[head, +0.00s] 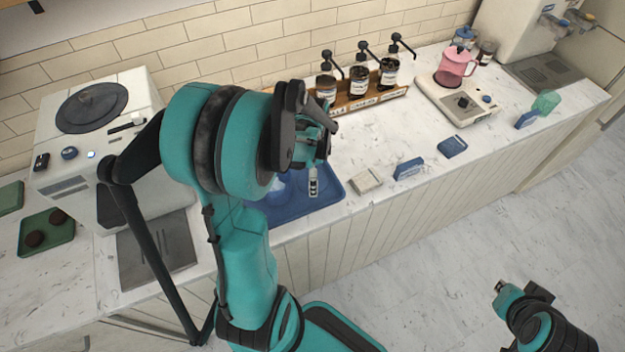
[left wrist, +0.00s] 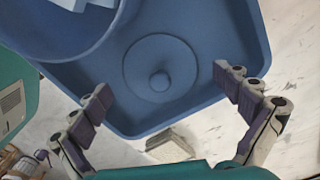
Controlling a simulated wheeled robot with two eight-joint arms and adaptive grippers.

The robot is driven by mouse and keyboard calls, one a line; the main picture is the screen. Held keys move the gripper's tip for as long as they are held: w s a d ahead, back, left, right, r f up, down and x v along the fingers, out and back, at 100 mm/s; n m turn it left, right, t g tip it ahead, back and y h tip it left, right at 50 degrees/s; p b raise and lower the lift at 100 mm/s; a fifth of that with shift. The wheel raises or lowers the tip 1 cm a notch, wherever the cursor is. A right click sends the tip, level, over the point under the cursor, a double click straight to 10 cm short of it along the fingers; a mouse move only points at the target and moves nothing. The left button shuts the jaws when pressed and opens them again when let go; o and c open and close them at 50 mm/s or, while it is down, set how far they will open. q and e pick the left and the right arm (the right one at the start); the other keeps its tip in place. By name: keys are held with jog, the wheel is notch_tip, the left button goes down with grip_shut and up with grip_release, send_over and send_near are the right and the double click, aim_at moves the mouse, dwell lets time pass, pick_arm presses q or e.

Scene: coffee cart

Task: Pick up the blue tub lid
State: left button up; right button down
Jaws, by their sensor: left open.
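The blue tub lid (left wrist: 158,62), a round flat disc with a knob in its middle, lies on the blue tray (left wrist: 232,28) in the left wrist view. A blue tub (left wrist: 42,28) with pale pieces in it stands beside it at upper left. My left gripper (left wrist: 163,88) is open and empty over the tray, its fingers spread to either side of the lid's near part. In the head view the tray (head: 300,214) is partly behind my left arm, and I cannot make out the lid there. My right gripper (head: 499,287) is low at right, away from the counter; its jaws are unclear.
A box with several pump bottles (head: 358,84) stands behind the tray. A pale block (head: 365,181) and a blue card holder (head: 408,168) are right of it. A white machine (head: 95,120) stands at left. A scale with a pink jug (head: 455,67) is at far right.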

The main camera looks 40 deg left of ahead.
pick_arm(q)
jog(key=shift+s, duration=0.1)
jog(key=c, duration=2.1)
jog(key=shift+r, duration=0.1)
jog(key=shift+c, duration=0.4)
